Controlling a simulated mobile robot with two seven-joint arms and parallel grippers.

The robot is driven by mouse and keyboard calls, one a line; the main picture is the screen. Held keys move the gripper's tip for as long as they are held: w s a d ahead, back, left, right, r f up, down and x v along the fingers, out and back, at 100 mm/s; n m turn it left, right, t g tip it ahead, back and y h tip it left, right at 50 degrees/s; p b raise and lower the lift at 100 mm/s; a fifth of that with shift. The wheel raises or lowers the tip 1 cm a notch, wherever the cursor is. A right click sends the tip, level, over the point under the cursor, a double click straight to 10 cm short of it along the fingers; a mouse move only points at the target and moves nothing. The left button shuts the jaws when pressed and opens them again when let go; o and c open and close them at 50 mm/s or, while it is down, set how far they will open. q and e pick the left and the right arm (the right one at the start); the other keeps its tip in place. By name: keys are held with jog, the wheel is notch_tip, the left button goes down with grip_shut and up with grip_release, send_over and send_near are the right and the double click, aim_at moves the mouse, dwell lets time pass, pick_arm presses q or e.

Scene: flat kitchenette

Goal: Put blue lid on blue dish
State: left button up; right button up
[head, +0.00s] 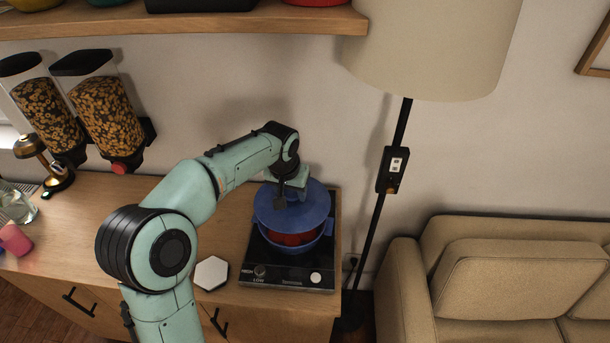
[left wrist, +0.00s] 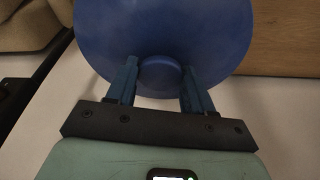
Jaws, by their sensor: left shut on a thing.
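The blue lid (head: 313,205) is in my left gripper (head: 281,201). The fingers are on either side of its round knob in the left wrist view, where the lid (left wrist: 165,30) fills the upper middle. The blue dish (head: 328,230) stands on the black cooktop, with red contents (head: 293,240) showing below the lid's near edge. The lid is over the dish and covers its far part; whether it touches the far rim is hidden. My right gripper is not in view.
The black cooktop (head: 265,272) sits at the right end of the wooden counter (head: 95,215). A white hexagonal piece (head: 211,273) lies left of it. A floor lamp (head: 398,130) stands close on the right. Cereal dispensers (head: 100,115) are at left; a shelf (head: 190,22) hangs above.

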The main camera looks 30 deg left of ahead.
aim_at(290, 203)
pick_arm(q)
jog(key=shift+s+f+b, duration=0.2)
jog(key=shift+f+b, duration=0.25)
jog(key=shift+f, duration=0.3)
jog(key=shift+s+b+x, duration=0.15)
jog(key=shift+b+x, duration=0.4)
jog(key=shift+x, duration=0.35)
jog(key=shift+s+b+x, duration=0.2)
jog(key=shift+b+x, duration=0.3)
jog(key=shift+x, duration=0.4)
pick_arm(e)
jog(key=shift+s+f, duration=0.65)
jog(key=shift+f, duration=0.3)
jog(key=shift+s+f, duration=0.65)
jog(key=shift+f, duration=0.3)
pick_arm(q)
jog(key=shift+d+f, duration=0.15)
jog(key=shift+f, duration=0.4)
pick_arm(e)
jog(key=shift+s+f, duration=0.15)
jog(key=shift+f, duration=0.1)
pick_arm(q)
jog(key=o, duration=1.4)
jog(key=shift+c, duration=0.2)
jog(key=shift+s, duration=0.1)
